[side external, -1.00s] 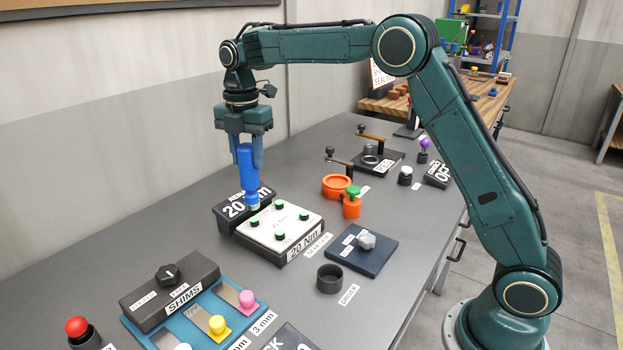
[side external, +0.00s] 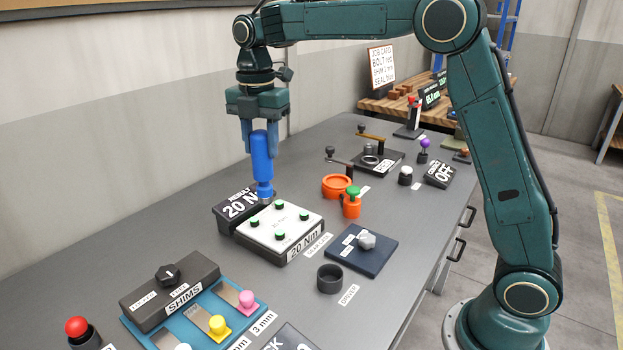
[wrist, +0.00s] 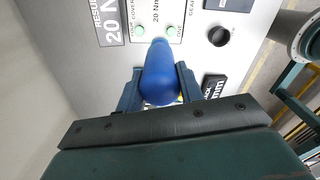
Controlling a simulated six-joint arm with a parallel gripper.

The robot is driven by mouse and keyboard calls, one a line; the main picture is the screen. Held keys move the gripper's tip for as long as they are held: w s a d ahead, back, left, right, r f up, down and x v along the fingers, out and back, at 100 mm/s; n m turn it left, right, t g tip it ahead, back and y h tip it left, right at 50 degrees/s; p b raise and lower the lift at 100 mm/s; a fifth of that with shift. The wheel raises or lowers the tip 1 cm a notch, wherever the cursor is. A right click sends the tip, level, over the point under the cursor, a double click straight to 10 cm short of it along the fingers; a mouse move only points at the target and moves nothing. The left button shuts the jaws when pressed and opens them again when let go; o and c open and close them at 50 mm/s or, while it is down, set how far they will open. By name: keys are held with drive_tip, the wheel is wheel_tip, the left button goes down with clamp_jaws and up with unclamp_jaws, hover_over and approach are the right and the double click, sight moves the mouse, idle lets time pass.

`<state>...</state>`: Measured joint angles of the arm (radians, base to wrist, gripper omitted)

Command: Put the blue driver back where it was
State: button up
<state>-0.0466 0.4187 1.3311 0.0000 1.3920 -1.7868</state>
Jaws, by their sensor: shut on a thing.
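The blue driver (side external: 262,160) is upright between the fingers of my gripper (side external: 261,137), which is shut on it. Its lower tip is near the back edge of the white 20 Nm plate (side external: 295,214), in front of the result display; I cannot tell whether it touches anything. In the wrist view the blue driver (wrist: 160,75) sits between both fingers and hides part of the plate. The dark round holder (side external: 329,279) beside the DRIVER label (side external: 348,294) is empty. It also shows in the wrist view (wrist: 219,36).
Several green-topped bolts (side external: 280,236) stand on the plate. A navy block with a grey knob (side external: 366,241), an orange ring (side external: 336,185) and a green-topped orange bottle (side external: 351,203) are to the right. The SHIMS box (side external: 170,290) is front left. Bare bench surrounds the holder.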

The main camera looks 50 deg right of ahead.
drive_tip(key=s+r, duration=0.3)
drive_tip(key=s, duration=0.5)
drive_tip(key=s+r, duration=0.3)
drive_tip(key=s, duration=0.6)
drive_tip(key=shift+s+a+r, duration=0.2)
drive_tip(key=shift+a+r, duration=0.2)
drive_tip(key=shift+f, duration=0.1)
wheel_tip(320, 180, down, 16)
drive_tip(key=shift+r, duration=0.25)
drive_tip(key=shift+f, duration=2.3)
